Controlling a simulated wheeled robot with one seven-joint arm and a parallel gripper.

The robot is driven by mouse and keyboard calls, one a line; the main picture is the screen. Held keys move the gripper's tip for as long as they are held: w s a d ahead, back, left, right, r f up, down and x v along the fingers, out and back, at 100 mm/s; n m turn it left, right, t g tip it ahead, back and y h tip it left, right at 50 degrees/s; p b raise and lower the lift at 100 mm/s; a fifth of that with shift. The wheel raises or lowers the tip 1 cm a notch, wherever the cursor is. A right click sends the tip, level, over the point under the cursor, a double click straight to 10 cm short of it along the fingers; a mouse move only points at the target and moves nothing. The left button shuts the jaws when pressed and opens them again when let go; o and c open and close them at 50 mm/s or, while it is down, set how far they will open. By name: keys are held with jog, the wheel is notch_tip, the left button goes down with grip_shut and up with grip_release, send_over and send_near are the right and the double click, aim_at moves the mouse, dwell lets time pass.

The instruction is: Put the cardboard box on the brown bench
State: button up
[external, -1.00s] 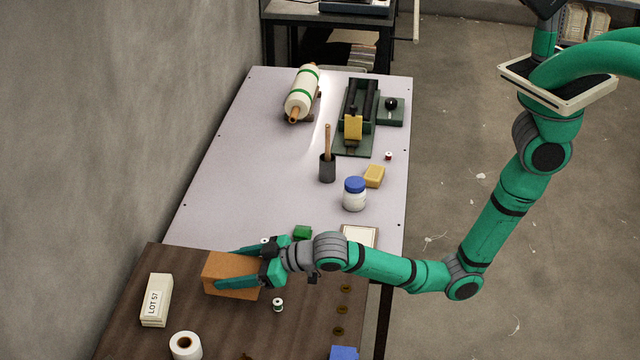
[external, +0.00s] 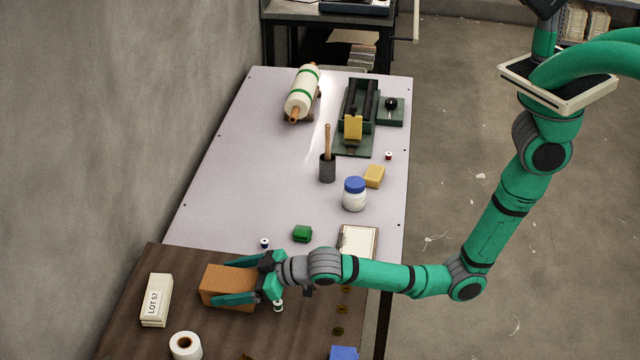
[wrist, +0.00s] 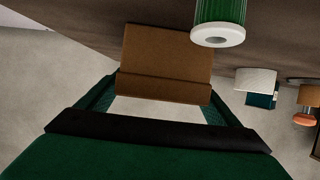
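The cardboard box (external: 228,284) is a plain orange-brown block over the far part of the brown bench (external: 190,262). My gripper (external: 232,281) reaches in from the right, with one finger along each long side of the box, and appears closed on it. In the wrist view, the box (wrist: 165,55) sits between the two fingers. I cannot tell whether its underside touches the bench top.
A white LOT 57 box (external: 156,300) stands left of the cardboard box, and a white roll (external: 185,346) is nearer the camera. A small spool (external: 278,306) stands close by my gripper. A pale table with a green block (external: 302,234) and a blue-lidded jar (external: 354,194) adjoins behind.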

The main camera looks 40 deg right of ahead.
jog(key=shift+r, duration=0.2)
jog(key=v, duration=1.2)
dwell(0.4)
